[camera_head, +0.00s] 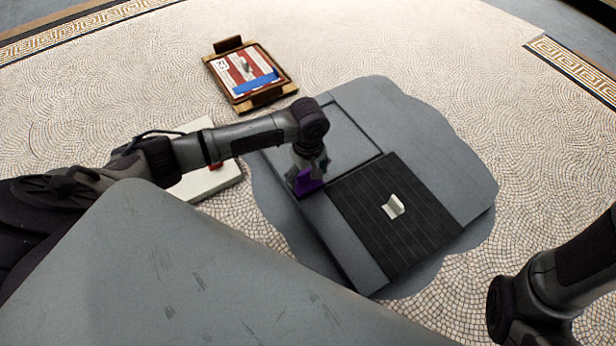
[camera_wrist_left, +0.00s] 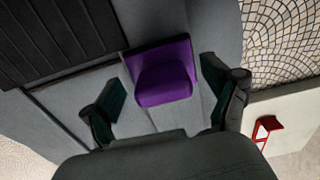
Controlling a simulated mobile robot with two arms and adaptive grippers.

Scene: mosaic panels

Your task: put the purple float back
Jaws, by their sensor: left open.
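The purple float (camera_head: 307,185) has a flat base with a raised block-like grip. It lies on the left edge of the grey panel area, beside the black ribbed panel. My left gripper (camera_head: 312,164) is over it, and its lower end covers part of the float in the head view. In the left wrist view the purple float (camera_wrist_left: 165,72) sits between the two spread dark green fingers of my left gripper (camera_wrist_left: 163,98), with gaps on both sides. The gripper is open and not closed on it. My right arm shows at the lower right, but its gripper is out of view.
The black ribbed panel (camera_head: 360,225) carries a pale grip-like piece (camera_head: 393,206). A wooden tray (camera_head: 264,97) with red and white stripes and a blue piece (camera_head: 257,83) stands at the back. A white slab (camera_head: 195,187) with a red item (camera_wrist_left: 267,128) lies left of the grey area. Mosaic floor surrounds it.

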